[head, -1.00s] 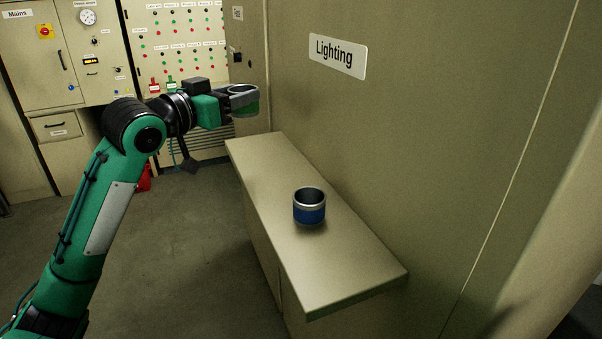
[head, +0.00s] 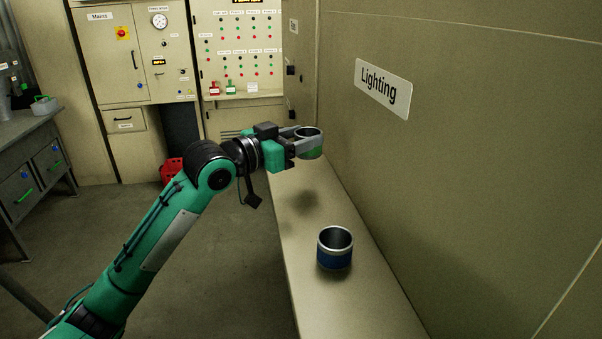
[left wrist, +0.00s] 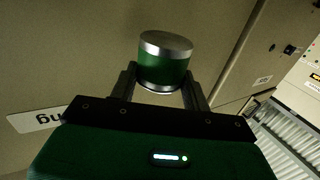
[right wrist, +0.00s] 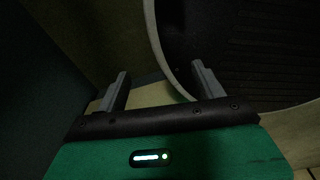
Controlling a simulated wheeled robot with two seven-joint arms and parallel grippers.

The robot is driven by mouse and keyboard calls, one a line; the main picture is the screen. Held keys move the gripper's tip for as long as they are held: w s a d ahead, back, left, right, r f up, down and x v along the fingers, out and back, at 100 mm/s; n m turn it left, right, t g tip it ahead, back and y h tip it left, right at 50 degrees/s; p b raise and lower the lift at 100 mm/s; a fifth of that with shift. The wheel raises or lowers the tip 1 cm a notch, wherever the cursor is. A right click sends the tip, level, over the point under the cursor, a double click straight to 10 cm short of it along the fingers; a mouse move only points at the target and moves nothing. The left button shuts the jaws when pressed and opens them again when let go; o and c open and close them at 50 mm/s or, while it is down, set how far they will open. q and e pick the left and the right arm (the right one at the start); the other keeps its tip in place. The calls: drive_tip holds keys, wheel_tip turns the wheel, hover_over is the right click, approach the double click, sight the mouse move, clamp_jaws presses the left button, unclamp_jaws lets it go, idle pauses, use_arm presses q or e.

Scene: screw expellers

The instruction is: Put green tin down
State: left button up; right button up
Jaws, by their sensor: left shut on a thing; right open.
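The green tin (head: 312,151) is a short open cylinder with silver rims and a green band. My left gripper (head: 306,134) is shut on it and holds it upright above the far part of the beige bench top (head: 318,309). In the left wrist view the green tin (left wrist: 164,68) sits between the two fingers (left wrist: 164,85). A shadow lies on the bench below it, and there is a gap between tin and bench. My right gripper (right wrist: 159,88) is open and empty in the right wrist view; it is not in the head view.
A blue tin (head: 335,249) stands upright on the bench, nearer than the green tin. A wall with a Lighting sign (head: 383,87) rises along the bench's right side. The bench top between the blue tin and the far end is clear. A grey drawer unit (head: 35,170) stands at far left.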

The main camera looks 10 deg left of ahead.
sight(300, 157)
use_arm(q)
wheel_tip(300, 157, down, 4)
drive_tip(key=shift+f+p, duration=0.2)
drive_tip(key=shift+p, duration=0.1)
drive_tip(key=shift+f+p, duration=0.4)
drive_tip(key=shift+f, duration=1.85)
use_arm(e)
drive_tip(key=shift+w+a+r, duration=0.15)
drive_tip(key=shift+a+r, duration=0.05)
drive_tip(key=shift+r, duration=0.6)
use_arm(q)
drive_tip(key=o, duration=0.9)
drive_tip(key=shift+f, duration=0.1)
drive_tip(key=shift+o, duration=0.4)
use_arm(e)
drive_tip(key=shift+d, duration=0.25)
drive_tip(key=shift+d, duration=0.1)
